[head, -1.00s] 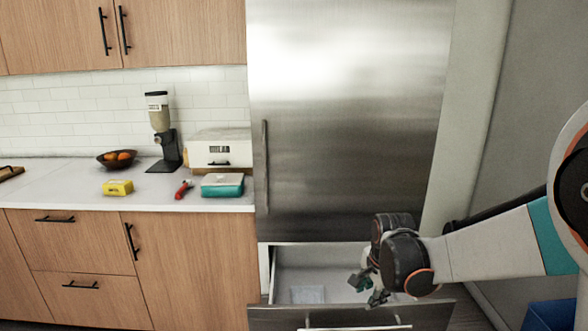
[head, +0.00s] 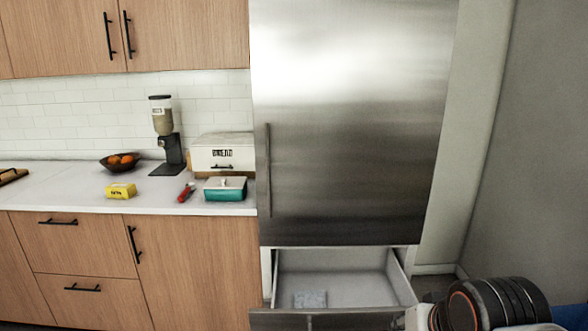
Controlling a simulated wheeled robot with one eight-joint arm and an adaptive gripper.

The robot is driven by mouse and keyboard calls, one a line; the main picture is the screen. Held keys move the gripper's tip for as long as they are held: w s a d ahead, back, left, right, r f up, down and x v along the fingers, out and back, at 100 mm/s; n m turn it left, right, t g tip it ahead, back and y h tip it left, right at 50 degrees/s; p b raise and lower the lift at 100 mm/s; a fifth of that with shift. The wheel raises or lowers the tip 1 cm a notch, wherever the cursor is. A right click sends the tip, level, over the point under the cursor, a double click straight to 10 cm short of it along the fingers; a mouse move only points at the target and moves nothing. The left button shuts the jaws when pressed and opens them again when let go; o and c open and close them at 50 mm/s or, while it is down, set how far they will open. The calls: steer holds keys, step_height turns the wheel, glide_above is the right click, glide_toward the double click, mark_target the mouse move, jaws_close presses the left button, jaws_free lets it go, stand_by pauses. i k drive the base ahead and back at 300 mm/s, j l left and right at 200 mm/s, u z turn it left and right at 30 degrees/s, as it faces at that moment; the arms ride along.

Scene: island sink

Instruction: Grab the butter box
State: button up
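A small yellow box (head: 121,191), which looks like the butter box, lies on the white countertop (head: 60,190) at the left, near the counter's front edge. My arm shows only at the bottom right, in front of the open drawer's right side. My gripper's fingers are out of the picture. The yellow box is far to the left of my arm, and nothing touches it.
The fridge's bottom drawer (head: 340,290) stands open, with a pale flat item (head: 310,299) inside. On the counter are a fruit bowl (head: 121,161), a dispenser (head: 165,135), a bread box (head: 222,155), a red-handled tool (head: 186,192) and a teal dish (head: 225,189).

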mark_target(120, 190)
steer(key=u, duration=1.35)
steer(key=i+z, duration=0.1)
steer(key=i, duration=0.4)
steer(key=i+j+z, duration=0.15)
steer(key=i, duration=0.4)
steer(key=i+j+z, duration=0.1)
steer(key=i, duration=0.4)
steer(key=i+j+z, duration=0.1)
steer(key=i+j, duration=0.2)
steer(key=i, duration=0.2)
steer(key=i+j+z, duration=0.1)
steer(key=i+j, duration=0.15)
steer(key=i, duration=0.25)
steer(key=i+j+z, duration=0.15)
steer(key=i+j, duration=0.15)
steer(key=i, duration=0.15)
